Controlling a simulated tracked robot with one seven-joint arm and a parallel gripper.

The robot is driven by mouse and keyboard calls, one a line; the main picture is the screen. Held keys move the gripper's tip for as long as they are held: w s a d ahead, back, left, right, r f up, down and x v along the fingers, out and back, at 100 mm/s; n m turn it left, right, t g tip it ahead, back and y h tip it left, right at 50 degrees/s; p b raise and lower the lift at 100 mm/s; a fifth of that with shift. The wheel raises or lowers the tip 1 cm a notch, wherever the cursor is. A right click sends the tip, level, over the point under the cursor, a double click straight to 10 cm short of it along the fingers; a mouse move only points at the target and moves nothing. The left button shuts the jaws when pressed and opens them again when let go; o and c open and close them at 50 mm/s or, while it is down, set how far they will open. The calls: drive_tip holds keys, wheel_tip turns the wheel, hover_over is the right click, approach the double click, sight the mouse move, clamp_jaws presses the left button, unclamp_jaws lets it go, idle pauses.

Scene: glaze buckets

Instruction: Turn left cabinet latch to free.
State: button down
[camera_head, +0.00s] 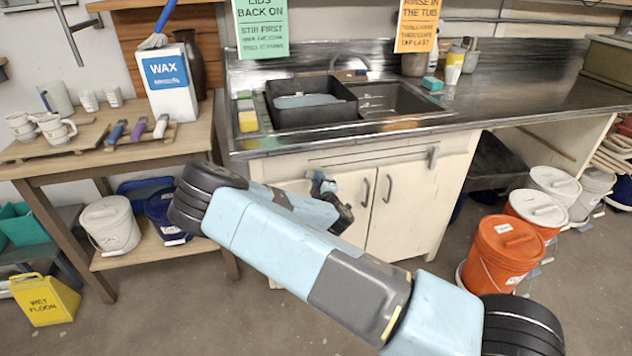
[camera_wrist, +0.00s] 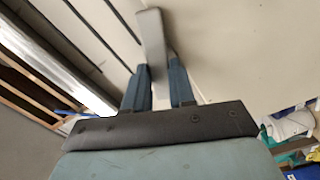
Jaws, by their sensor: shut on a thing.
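The white sink cabinet (camera_head: 412,205) stands under the steel counter, with two door handles on its front. The left latch (camera_wrist: 151,38) is a grey bar in the wrist view, lying between my gripper's two blue fingers and reaching beyond their tips. My gripper (camera_wrist: 158,72) is shut on it, close to the pale cabinet front. In the head view my gripper (camera_head: 320,180) is at the upper left of the cabinet front, partly behind my arm, and the left latch cannot be made out there. A right latch (camera_head: 433,156) shows at the upper right of the front, roughly upright.
The counter (camera_head: 470,105) with its sink and black tub (camera_head: 312,112) overhangs the cabinet. A wooden table (camera_head: 75,165) with mugs and a wax box stands left. Orange buckets (camera_head: 500,250) and white buckets stand on the floor at right. The floor before the cabinet is mostly clear.

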drive_tip(key=shift+f, duration=0.15)
drive_tip(key=shift+s+a+f+n, duration=0.1)
drive_tip(key=shift+f+n, duration=0.05)
drive_tip(key=shift+n, duration=1.05)
drive_tip(key=shift+f+n, duration=0.15)
drive_tip(key=shift+n, duration=1.05)
drive_tip(key=c, duration=0.9)
unclamp_jaws()
drive_tip(key=shift+r, duration=0.1)
drive_tip(key=shift+c, duration=0.2)
drive_tip(key=v, duration=1.3)
drive_tip(key=shift+s, duration=0.3)
drive_tip(key=shift+d, duration=0.2)
